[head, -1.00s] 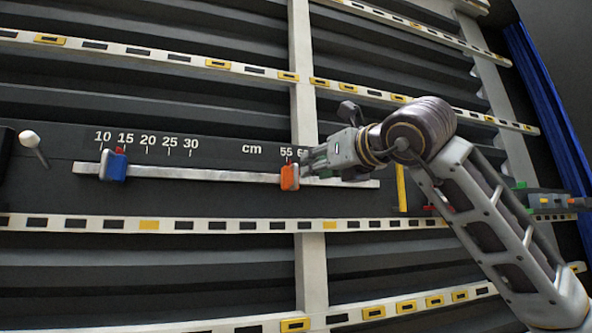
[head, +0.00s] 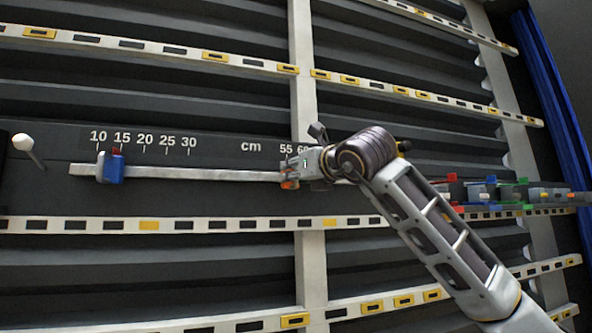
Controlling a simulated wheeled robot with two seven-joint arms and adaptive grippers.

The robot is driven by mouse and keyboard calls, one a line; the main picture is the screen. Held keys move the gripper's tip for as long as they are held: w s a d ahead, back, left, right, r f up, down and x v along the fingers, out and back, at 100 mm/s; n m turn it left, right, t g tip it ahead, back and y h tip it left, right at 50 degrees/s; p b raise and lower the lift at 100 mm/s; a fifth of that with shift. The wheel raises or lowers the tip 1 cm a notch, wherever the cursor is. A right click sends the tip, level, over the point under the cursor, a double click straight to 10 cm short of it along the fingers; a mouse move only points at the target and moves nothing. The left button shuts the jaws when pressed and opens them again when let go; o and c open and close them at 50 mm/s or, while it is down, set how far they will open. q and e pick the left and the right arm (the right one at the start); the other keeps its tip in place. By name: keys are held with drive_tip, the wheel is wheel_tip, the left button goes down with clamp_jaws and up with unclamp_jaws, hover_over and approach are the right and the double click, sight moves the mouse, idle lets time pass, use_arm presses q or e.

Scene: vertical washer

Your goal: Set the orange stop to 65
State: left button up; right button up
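The orange stop (head: 290,184) sits on the horizontal silver rail (head: 215,174), just below the 55 mark. Most of it is hidden behind my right gripper (head: 288,170), and only its lower part shows clearly. My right gripper reaches in from the right with its fingers at the stop. I cannot tell whether they are shut on it. The scale (head: 145,140) shows 10 to 30 on the left and 55 on the right. The 60 is partly covered, and the 65 mark is hidden behind my arm. My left gripper is not in view.
A blue stop (head: 111,168) with a red pointer sits near 15 on the same rail. A white-knobbed lever (head: 23,142) stands at the far left. Several coloured blocks (head: 487,190) are at the right, behind my arm. Slotted white strips cross the wall.

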clamp_jaws()
idle(0.3)
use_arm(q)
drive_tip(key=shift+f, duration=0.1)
